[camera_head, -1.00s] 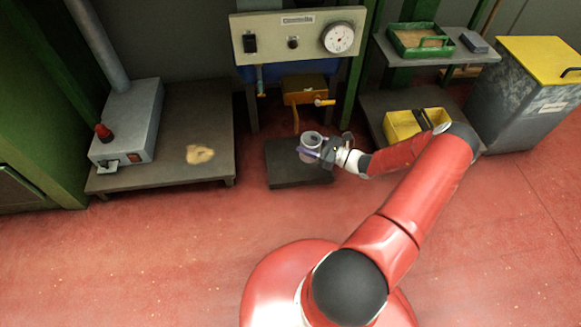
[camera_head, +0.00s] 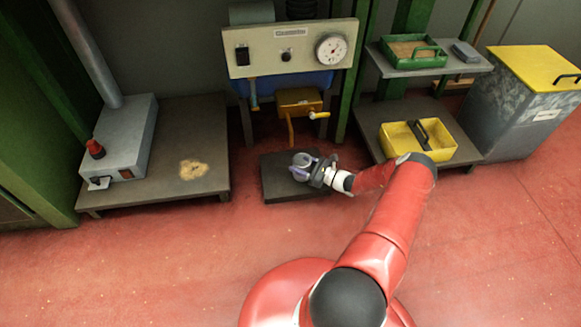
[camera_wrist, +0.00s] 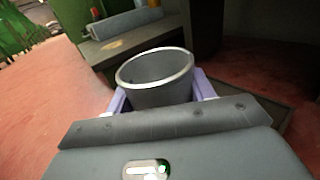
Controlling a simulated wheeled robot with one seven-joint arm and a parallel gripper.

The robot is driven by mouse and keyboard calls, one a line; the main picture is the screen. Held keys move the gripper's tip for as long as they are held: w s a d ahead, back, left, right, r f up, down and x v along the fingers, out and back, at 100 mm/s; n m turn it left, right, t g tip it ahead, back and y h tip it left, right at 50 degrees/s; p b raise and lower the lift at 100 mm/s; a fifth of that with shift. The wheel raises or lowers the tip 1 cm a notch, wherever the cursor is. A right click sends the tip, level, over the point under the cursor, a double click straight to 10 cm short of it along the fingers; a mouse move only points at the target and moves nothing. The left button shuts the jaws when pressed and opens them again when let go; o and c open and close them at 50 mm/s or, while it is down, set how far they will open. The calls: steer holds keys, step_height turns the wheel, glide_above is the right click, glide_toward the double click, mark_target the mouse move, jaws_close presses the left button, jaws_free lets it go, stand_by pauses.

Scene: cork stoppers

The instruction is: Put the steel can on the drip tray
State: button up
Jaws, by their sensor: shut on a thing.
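The steel can (camera_head: 301,159) is a grey, open-topped cylinder. My gripper (camera_head: 304,170) is shut on it, with purple fingers on either side of its wall. In the wrist view the can (camera_wrist: 157,78) stands between the fingers (camera_wrist: 160,97), its rim facing up and its inside looking empty. The drip tray (camera_head: 280,186) is the dark, flat slab on the floor below the machine's spout. The can is over the tray in the head view. I cannot tell whether its base touches the tray, since the gripper hides it.
A machine with a dial (camera_head: 331,49) and an orange spout box (camera_head: 299,102) stands right behind the tray. A low dark table (camera_head: 205,140) is at left. A yellow tote (camera_head: 440,147) and a grey bin (camera_head: 525,110) are at right. The red floor in front is clear.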

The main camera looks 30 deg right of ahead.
steer(key=shift+w+a+f+b, duration=0.3)
steer(key=shift+w+a+f, duration=0.4)
steer(key=shift+w+f, duration=0.2)
steer(key=shift+w+a+f+b, duration=0.25)
steer(key=shift+w+a+f, duration=0.4)
steer(key=shift+w+f, duration=0.2)
steer(key=shift+f, duration=0.25)
steer(key=o, duration=1.1)
steer(key=shift+r, duration=0.1)
steer(key=shift+c, duration=0.2)
steer(key=shift+r, duration=0.1)
